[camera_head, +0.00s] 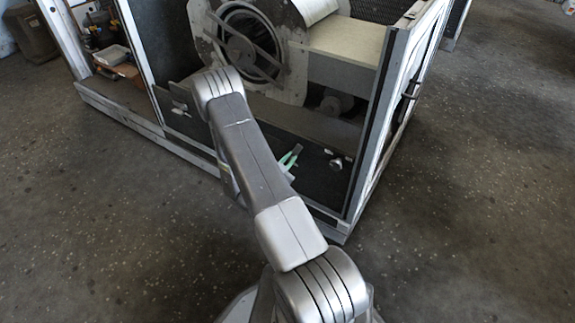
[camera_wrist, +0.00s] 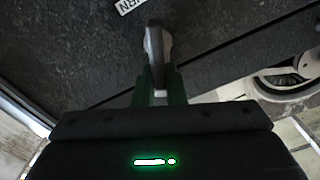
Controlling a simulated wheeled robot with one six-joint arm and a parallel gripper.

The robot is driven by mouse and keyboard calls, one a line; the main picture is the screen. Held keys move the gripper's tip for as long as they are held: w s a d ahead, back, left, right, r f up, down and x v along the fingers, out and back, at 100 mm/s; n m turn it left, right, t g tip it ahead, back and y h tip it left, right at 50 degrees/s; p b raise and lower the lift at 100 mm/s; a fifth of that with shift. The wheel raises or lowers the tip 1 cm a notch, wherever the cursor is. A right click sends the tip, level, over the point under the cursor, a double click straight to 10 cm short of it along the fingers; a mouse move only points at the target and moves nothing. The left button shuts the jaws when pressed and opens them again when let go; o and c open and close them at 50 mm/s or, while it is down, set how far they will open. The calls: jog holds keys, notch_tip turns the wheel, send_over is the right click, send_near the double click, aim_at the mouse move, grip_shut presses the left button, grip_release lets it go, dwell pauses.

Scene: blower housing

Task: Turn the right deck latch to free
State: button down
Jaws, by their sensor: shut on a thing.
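My gripper (camera_wrist: 158,88) has green fingers and is shut on a grey lever-shaped latch (camera_wrist: 157,45) on the dark panel. I take this for the right deck latch; the fingers and my wrist hide its lower part. In the head view, the green fingertips (camera_head: 290,157) show just past my arm, at the dark lower deck panel (camera_head: 262,118) of the housing. The latch stands roughly in line with the fingers in the wrist view. Its exact turn angle is hard to tell.
The blower (camera_head: 243,45) is above the panel. The housing's right corner post (camera_head: 368,125) is close by. The floor (camera_head: 460,200) at right is clear.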

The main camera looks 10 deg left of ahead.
jog(key=m+b, duration=0.2)
jog(key=f+m+b, duration=0.1)
jog(key=b, duration=0.1)
jog(key=shift+s+d+f+m+b, duration=0.15)
jog(key=shift+d+m+b, duration=0.2)
jog(key=shift+d+m, duration=0.05)
jog(key=m+b, duration=0.1)
jog(key=b, duration=0.1)
jog(key=m+b, duration=0.2)
jog(key=shift+s+d+f+m, duration=0.1)
jog(key=shift+d+f+m, duration=0.1)
jog(key=shift+m, duration=0.1)
jog(key=shift+d+f+m+b, duration=0.15)
jog(key=shift+m+b, duration=0.15)
jog(key=shift+m, duration=0.9)
jog(key=shift+f+m, duration=0.25)
jog(key=shift+m, duration=1.35)
jog(key=c, duration=1.5)
grip_release()
jog(key=shift+s, duration=0.1)
